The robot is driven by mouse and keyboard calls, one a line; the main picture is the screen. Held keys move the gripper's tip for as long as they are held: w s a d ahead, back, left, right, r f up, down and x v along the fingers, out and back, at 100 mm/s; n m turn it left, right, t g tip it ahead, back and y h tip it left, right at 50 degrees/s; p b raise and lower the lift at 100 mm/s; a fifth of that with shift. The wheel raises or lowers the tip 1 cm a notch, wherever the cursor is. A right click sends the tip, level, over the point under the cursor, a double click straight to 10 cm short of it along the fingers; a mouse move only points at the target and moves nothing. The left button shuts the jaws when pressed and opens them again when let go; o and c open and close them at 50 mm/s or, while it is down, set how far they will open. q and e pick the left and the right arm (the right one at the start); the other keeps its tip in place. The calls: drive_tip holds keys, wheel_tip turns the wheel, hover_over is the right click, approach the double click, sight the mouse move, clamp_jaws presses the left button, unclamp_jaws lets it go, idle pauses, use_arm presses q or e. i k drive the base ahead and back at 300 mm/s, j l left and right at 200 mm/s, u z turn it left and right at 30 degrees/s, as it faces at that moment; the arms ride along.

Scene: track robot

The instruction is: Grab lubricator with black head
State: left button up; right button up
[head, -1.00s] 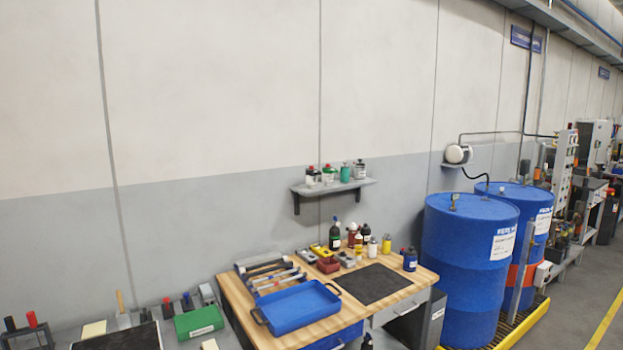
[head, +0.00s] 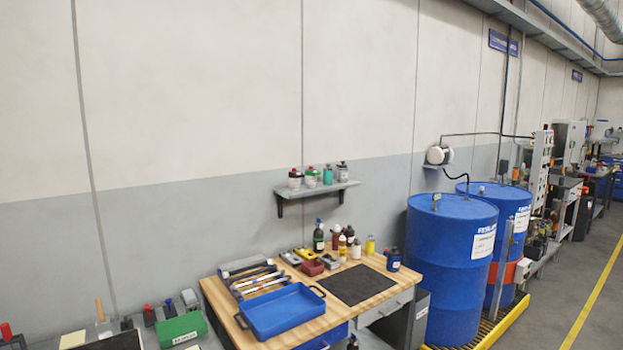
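Several bottles stand at the back of the wooden workbench (head: 225,292). A tall dark green bottle (head: 319,238) with a dark top is at their left. A dark red-brown bottle (head: 336,238), a white one (head: 356,249), a yellow one (head: 370,245) and a blue one with a dark top (head: 393,261) stand to its right. On the wall shelf (head: 318,190) are several small bottles, including a grey one with a dark cap (head: 342,173). Which of these is the black-headed lubricator is too small to tell. Neither of my grippers is in view.
A blue tray (head: 283,313), a dark mat (head: 357,284) and several tools lie on the bench. A grey table with a green box (head: 181,329) is at lower left. Blue drums (head: 447,255) stand on a yellow-edged pallet at right. Open floor (head: 560,270) lies beyond.

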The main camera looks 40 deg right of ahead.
sight(294, 182)
drive_tip(key=i+l+u, duration=0.15)
drive_tip(key=l, duration=0.5)
drive_tip(key=i+l+u, duration=0.2)
drive_tip(key=l, duration=0.45)
drive_tip(key=i+l+u, duration=0.15)
drive_tip(key=l, duration=0.55)
drive_tip(key=l+u, duration=0.2)
drive_tip(key=l, duration=0.5)
drive_tip(key=i, duration=0.05)
